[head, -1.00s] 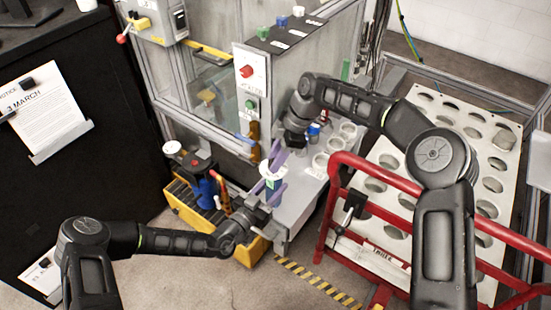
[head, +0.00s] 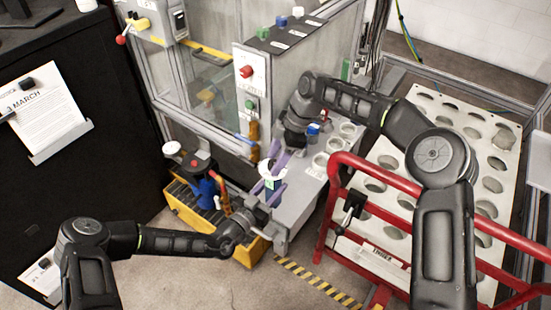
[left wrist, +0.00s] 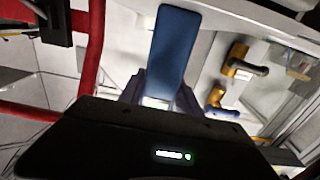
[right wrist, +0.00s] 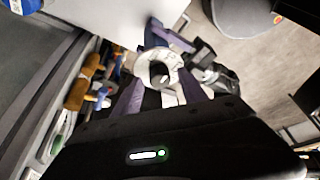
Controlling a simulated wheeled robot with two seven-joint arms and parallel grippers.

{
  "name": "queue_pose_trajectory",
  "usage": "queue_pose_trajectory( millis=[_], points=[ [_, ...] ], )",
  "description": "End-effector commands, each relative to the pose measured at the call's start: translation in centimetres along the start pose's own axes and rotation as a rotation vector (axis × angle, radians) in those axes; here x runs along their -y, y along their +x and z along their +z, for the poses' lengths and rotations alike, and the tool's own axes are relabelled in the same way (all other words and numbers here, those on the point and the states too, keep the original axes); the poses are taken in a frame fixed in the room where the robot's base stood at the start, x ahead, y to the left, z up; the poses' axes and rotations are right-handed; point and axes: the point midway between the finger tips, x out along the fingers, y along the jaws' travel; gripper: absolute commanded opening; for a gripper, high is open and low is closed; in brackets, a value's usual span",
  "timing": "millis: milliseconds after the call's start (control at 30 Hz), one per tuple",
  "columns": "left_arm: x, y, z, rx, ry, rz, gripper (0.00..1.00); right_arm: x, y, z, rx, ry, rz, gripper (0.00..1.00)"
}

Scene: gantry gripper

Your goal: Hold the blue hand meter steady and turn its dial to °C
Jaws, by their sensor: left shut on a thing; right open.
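The blue hand meter shows in the left wrist view as a long blue body (left wrist: 172,50) between the fingers of my left gripper (left wrist: 160,100). My left gripper (head: 272,196) is shut on it and holds it in front of the grey machine bench. A white ring-shaped part with a dark centre, apparently the dial end (right wrist: 158,70), faces my right wrist camera. My right gripper (right wrist: 160,92) is open, with its purple fingers on either side of that ring. I cannot tell whether they touch it. The dial's markings are too small to read.
A yellow crate (head: 192,222) with tools stands left of the bench. A red rail (head: 420,188) and a white panel with round holes (head: 488,208) are on the right. The grey bench (head: 298,190) carries white rings and a blue item (head: 313,128).

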Motion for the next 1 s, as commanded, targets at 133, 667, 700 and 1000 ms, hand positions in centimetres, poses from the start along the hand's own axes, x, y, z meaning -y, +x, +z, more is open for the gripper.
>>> queue_pose_trajectory(
  millis=[133,667,700,1000],
  points=[
    [0.0,0.0,0.0,0.0,0.0,0.0,0.0,-0.1,-1.4,0.0,-0.001,0.0,0.004,0.5],
    [0.0,0.0,0.0,0.0,0.0,0.001,0.0,0.0,-10.4,0.0,0.005,0.001,-0.002,0.5],
    [0.0,0.0,0.0,0.0,0.0,0.001,0.0,0.0,-10.8,0.1,0.005,0.0,-0.002,0.5],
    [0.0,0.0,0.0,0.0,0.0,0.0,0.0,0.0,-11.8,0.0,-0.001,-0.001,0.002,0.5]
  ],
)
